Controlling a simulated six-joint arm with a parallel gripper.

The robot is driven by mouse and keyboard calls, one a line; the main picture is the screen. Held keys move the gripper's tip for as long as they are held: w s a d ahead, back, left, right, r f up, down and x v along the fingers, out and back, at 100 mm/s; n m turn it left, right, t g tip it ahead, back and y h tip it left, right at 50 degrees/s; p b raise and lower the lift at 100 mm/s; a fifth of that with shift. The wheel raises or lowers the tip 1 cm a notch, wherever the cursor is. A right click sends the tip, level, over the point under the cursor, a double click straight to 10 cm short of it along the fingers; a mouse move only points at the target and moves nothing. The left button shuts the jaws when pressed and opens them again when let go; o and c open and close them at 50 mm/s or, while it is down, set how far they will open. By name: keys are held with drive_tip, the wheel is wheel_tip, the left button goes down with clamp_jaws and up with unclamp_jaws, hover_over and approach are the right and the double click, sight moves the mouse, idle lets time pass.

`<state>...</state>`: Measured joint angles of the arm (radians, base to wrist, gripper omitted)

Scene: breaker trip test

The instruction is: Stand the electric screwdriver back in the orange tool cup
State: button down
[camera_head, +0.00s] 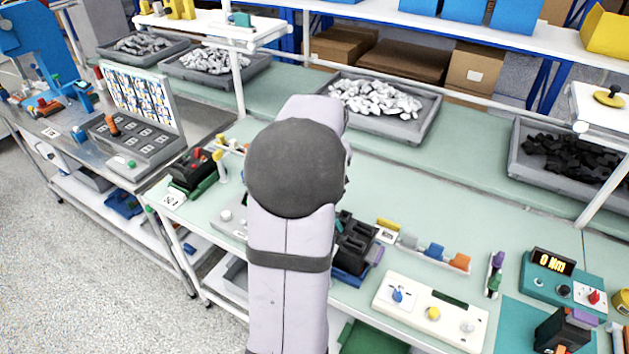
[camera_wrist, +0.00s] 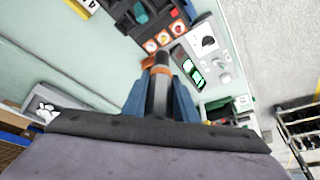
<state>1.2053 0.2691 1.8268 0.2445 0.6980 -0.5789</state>
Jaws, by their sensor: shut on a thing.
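In the wrist view my gripper (camera_wrist: 159,90) has its two blue fingers shut on a dark grey cylinder, which looks like the electric screwdriver (camera_wrist: 157,98). The tool points away from the wrist, over the pale green bench. An orange part (camera_wrist: 148,64) shows at its far end. I cannot tell whether this belongs to the tool or is the rim of the orange tool cup. In the head view my own arm hides the gripper and the held tool, and I cannot make out the cup for certain there.
In the wrist view a grey panel (camera_wrist: 207,45) with a knob and green displays lies just beyond the tool, beside a dark unit with orange-and-white round markings (camera_wrist: 163,38). In the head view a white control box (camera_head: 432,312) and small coloured bins (camera_head: 434,250) stand right of my arm.

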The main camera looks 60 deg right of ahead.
drive_tip(key=shift+w+d+r, duration=0.1)
drive_tip(key=shift+d, duration=0.05)
drive_tip(key=shift+w+d, duration=0.15)
drive_tip(key=shift+d, duration=0.05)
drive_tip(key=w+d+f+p, duration=0.5)
drive_tip(key=w+d, duration=0.4)
drive_tip(key=d, duration=0.3)
drive_tip(key=shift+w+p, duration=0.15)
drive_tip(key=shift+p, duration=0.2)
drive_tip(key=shift+f, duration=0.2)
drive_tip(key=shift+f+b, duration=2.1)
drive_tip(key=shift+f, duration=0.7)
drive_tip(key=shift+a+f+b, duration=0.1)
drive_tip(key=shift+f+b, duration=2.05)
drive_tip(key=shift+f, duration=0.65)
